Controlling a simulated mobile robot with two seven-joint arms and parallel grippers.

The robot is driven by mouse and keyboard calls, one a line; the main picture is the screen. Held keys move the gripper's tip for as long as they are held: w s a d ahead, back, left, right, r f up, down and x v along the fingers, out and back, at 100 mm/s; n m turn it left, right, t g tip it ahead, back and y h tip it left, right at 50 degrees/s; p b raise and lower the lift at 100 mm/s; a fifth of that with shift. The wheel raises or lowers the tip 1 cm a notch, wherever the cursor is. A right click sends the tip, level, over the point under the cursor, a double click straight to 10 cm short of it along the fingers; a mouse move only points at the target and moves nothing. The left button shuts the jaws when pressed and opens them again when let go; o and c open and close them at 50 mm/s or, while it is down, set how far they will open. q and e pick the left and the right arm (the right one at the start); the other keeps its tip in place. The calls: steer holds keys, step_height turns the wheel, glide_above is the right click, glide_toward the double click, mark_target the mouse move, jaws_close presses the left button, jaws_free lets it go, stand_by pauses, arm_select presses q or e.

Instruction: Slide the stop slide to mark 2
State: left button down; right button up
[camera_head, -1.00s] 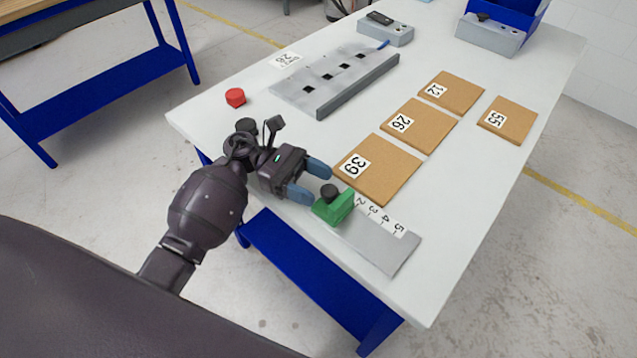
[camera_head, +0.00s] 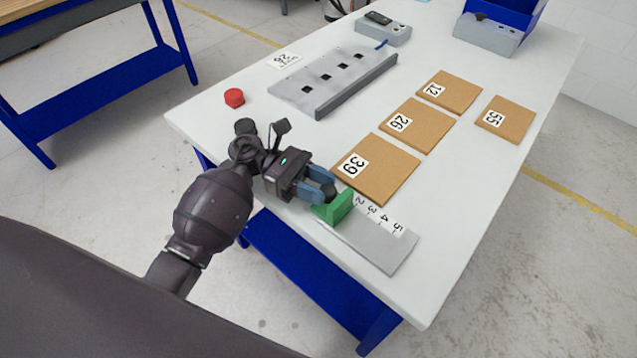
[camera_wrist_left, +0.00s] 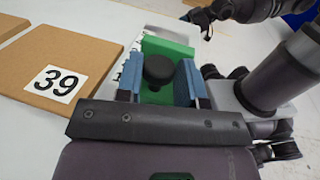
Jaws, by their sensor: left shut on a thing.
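The green stop slide (camera_head: 333,209) with a black knob (camera_head: 329,192) sits at the left end of the grey scale plate (camera_head: 385,252), beside the printed 2. Marks 2 to 5 show to its right; any lower mark is hidden. My left gripper (camera_head: 323,190) is at the slide, its blue fingers on either side of the knob and shut on it. In the left wrist view the knob (camera_wrist_left: 158,70) stands between the two fingers (camera_wrist_left: 160,82), over the green body (camera_wrist_left: 165,48). My right gripper is not in the head view; dark arm parts at the top right of the wrist view are unclear.
A grey slotted fixture (camera_head: 325,85) and a red button (camera_head: 234,97) stand farther back. The table's front edge is near.

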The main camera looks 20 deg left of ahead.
mark_target(331, 194)
arm_select(q)
steer(key=shift+s+d+f, duration=0.1)
steer(key=shift+s+d, duration=0.05)
steer(key=shift+d, duration=0.3)
steer(key=shift+s+d+b, duration=0.35)
steer(key=shift+d, duration=0.65)
steer(key=c, duration=0.7)
jaws_free()
steer(key=shift+c, duration=0.2)
steer(key=a, duration=0.6)
steer(key=w+a+b, duration=0.1)
steer(key=a, duration=0.2)
steer(key=shift+w+a, duration=0.1)
steer(key=shift+a, duration=0.8)
